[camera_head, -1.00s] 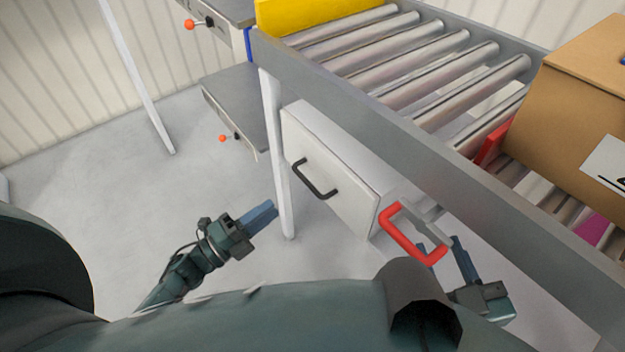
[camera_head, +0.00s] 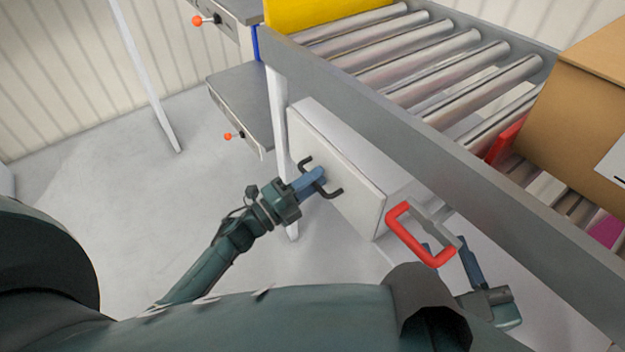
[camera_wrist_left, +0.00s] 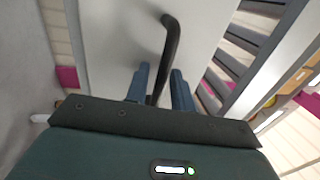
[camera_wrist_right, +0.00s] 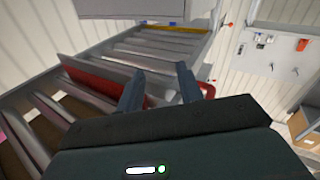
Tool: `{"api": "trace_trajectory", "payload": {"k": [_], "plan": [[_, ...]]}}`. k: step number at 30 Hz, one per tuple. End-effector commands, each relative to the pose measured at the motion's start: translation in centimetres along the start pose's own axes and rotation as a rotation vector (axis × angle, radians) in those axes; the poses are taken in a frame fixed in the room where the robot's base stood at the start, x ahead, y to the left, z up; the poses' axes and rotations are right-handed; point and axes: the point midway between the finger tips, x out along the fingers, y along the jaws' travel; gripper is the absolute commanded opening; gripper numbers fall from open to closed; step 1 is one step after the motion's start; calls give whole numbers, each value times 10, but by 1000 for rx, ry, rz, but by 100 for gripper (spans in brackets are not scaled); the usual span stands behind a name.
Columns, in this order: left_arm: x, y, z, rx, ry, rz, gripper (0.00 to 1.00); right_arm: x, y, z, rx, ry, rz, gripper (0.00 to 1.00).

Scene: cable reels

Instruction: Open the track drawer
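The drawer is a white box with a flat front (camera_head: 355,197) under the roller conveyor, and it looks closed. Its black bar handle (camera_head: 333,193) is partly hidden by my left gripper (camera_head: 319,176). In the left wrist view the black handle (camera_wrist_left: 171,45) runs down between the two blue fingers of my left gripper (camera_wrist_left: 160,88). The fingers are apart, with a gap beside the bar; I cannot tell whether either touches it. My right gripper (camera_head: 452,254) is low at the right, behind a red handle. Its fingers are apart and empty in the right wrist view (camera_wrist_right: 160,90).
The red handle (camera_head: 412,238) with a grey bracket sticks out below the conveyor rail (camera_head: 420,130), close to my right gripper. A cardboard box (camera_head: 575,120) and a yellow bin (camera_head: 310,14) sit on the rollers. A white leg (camera_head: 279,120) stands left of the drawer.

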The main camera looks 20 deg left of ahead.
Motion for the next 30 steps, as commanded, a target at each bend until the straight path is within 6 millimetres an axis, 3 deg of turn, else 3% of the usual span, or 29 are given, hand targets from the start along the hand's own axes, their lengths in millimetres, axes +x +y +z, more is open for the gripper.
{"api": "trace_trajectory", "payload": {"k": [9, 23, 30], "plan": [[0, 0, 0, 0, 0, 0, 0, 0, 0, 0, 0, -1, -2, 36], [-1, 0, 0, 1, 0, 0, 0, 0, -1, 1, 1, -3, -3, 36], [-21, -5, 0, 1, 0, 3, 0, 0, 0, 0, 9, -30, -4, 36]]}}
